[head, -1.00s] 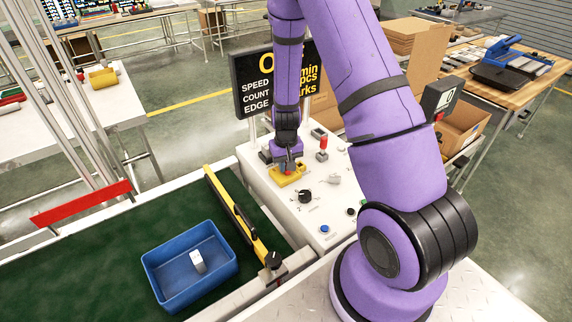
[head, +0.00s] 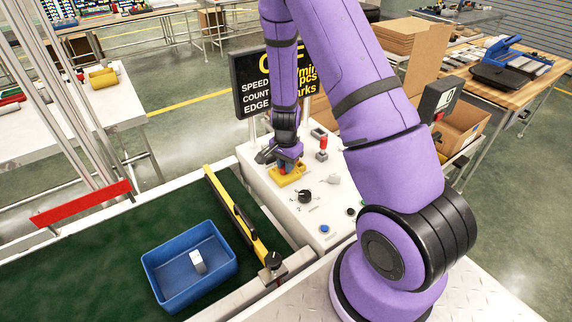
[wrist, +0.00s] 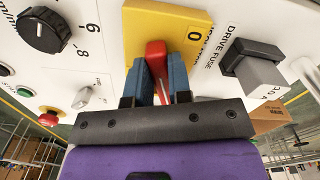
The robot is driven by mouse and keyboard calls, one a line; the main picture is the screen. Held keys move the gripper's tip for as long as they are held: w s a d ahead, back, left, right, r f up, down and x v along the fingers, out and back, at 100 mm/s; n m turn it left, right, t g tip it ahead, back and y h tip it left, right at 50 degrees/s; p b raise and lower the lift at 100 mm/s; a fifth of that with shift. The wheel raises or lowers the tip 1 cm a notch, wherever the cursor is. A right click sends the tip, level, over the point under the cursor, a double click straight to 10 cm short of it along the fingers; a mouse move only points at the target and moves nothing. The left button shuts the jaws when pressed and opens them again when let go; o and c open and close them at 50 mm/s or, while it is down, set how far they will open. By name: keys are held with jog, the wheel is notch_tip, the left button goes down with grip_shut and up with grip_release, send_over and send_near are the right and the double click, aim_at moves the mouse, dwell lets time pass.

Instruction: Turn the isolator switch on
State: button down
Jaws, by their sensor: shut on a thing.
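The isolator switch has a yellow plate (wrist: 143,22) and a red handle (wrist: 156,52), seen in the wrist view. A "0" shows on the plate to the right of the handle. In the head view the yellow plate (head: 281,181) sits on the white control panel, partly covered by my gripper. My gripper (wrist: 158,68) is shut on the red handle, with one blue finger on each side of it. In the head view my gripper (head: 288,166) is over the plate. The rest of the plate's lettering is partly hidden.
The white panel (head: 290,213) also carries a black knob (head: 305,196), a blue button (head: 324,229) and a red-topped part (head: 322,143). The drive fuse (wrist: 250,62) is right of the switch. A display (head: 250,85) stands behind. A blue bin (head: 165,285) sits on the green belt.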

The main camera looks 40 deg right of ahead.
jog(key=shift+m, duration=1.9)
jog(key=c, duration=1)
grip_release()
jog(key=shift+c, duration=0.2)
notch_tip(320, 180, up, 11)
